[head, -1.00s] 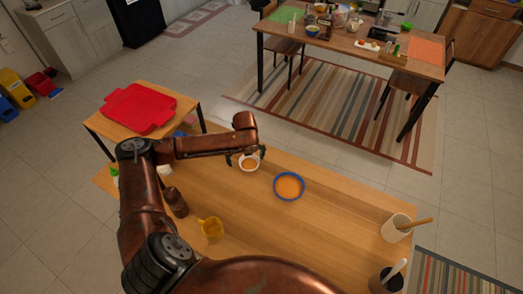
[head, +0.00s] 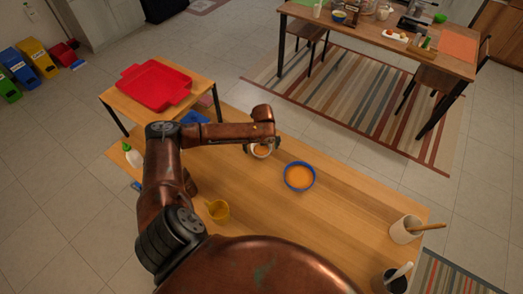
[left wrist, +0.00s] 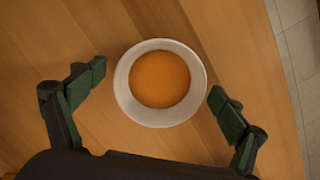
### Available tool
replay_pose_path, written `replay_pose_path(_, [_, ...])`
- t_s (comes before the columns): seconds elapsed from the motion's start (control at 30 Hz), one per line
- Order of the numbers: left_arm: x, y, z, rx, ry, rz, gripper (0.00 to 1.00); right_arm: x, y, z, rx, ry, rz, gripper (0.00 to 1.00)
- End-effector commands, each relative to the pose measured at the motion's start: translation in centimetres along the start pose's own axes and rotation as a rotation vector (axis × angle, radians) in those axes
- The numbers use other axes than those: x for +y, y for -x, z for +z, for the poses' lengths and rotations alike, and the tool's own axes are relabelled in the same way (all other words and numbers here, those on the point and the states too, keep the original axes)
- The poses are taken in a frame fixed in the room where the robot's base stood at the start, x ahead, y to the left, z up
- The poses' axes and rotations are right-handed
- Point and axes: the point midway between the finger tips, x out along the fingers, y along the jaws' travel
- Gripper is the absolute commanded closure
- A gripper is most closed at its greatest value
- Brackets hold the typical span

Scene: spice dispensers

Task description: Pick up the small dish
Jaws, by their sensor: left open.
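The small dish (head: 261,150) is white and round with orange contents, and it stands on the wooden table (head: 330,210). It also shows in the left wrist view (left wrist: 122,92), upright, a little beyond my fingertips. My left gripper (left wrist: 150,90) is open, with one dark green finger to the left of the dish and one to the right. Neither finger visibly touches it. In the head view my left gripper (head: 262,146) is over the dish and partly hides it. My right gripper is not in view.
A blue-rimmed bowl (head: 300,176) with orange contents stands right of the dish. A white crock (head: 404,230) with a wooden handle and a dark pot (head: 388,281) stand at the right. A red tray (head: 154,87) lies on a side table.

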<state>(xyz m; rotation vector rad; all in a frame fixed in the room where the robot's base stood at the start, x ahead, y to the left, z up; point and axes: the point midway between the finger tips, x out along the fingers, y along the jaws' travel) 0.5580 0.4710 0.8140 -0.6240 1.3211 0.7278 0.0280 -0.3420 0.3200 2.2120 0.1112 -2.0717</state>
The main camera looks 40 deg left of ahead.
Motion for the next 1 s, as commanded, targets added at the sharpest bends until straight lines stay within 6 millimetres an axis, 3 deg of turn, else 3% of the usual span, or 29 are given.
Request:
replay_pose_path(0.13, [-0.02,0.06,0.00,0.000,0.000,0.000,0.09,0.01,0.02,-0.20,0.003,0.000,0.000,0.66])
replay_pose_path(0.83, [-0.03,0.09,0.00,0.000,0.000,-0.001,0.57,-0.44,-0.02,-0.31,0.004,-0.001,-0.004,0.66])
replay_pose_path(1.0, [-0.05,0.12,0.03,-0.001,0.000,-0.001,0.58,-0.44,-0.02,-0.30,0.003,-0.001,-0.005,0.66])
